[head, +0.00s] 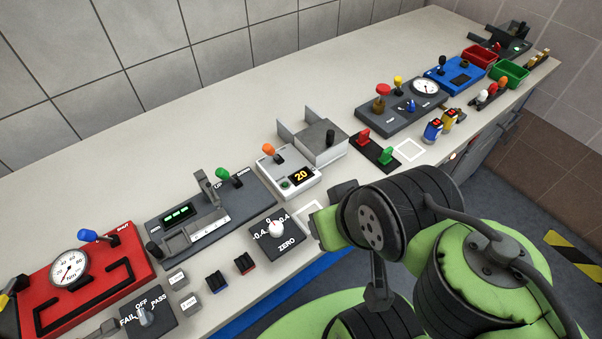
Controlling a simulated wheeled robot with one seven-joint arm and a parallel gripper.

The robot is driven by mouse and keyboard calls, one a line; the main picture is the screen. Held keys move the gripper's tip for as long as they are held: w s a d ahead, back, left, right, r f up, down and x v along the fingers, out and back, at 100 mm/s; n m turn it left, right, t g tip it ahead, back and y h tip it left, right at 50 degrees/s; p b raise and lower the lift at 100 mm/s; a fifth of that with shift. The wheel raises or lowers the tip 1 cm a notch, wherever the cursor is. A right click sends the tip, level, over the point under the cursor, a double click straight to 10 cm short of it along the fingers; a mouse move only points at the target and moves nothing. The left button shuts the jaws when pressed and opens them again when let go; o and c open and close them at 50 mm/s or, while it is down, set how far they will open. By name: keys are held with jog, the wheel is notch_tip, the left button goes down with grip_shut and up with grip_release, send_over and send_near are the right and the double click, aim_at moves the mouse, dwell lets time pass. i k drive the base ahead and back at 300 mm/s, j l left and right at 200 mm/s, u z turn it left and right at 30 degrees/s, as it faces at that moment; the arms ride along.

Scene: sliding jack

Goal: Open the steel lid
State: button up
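A grey steel box-like fixture (298,127) stands on the bench near the middle of the head view. Its flat grey top plate (312,132), which appears to be the steel lid, carries an upright black knob (330,138) near its right end. A thin upright plate rises at its back left. I cannot tell how far the lid is open. My green and black arm is folded at the lower right, in front of the bench and apart from the fixture. My gripper's fingers do not show, and nothing is seen touching the lid.
An orange-knobbed unit with a "20" display (290,172) stands directly in front of the fixture. Red and green levers (373,150) stand to its right, and a dark panel with a green-knobbed lever (212,214) to its left. The bench behind is clear.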

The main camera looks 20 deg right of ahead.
aim_at(320, 137)
jog(key=l+u, duration=0.2)
jog(key=u, duration=0.15)
jog(key=i+l+u, duration=0.1)
jog(key=l+u, duration=0.4)
jog(key=u, duration=0.2)
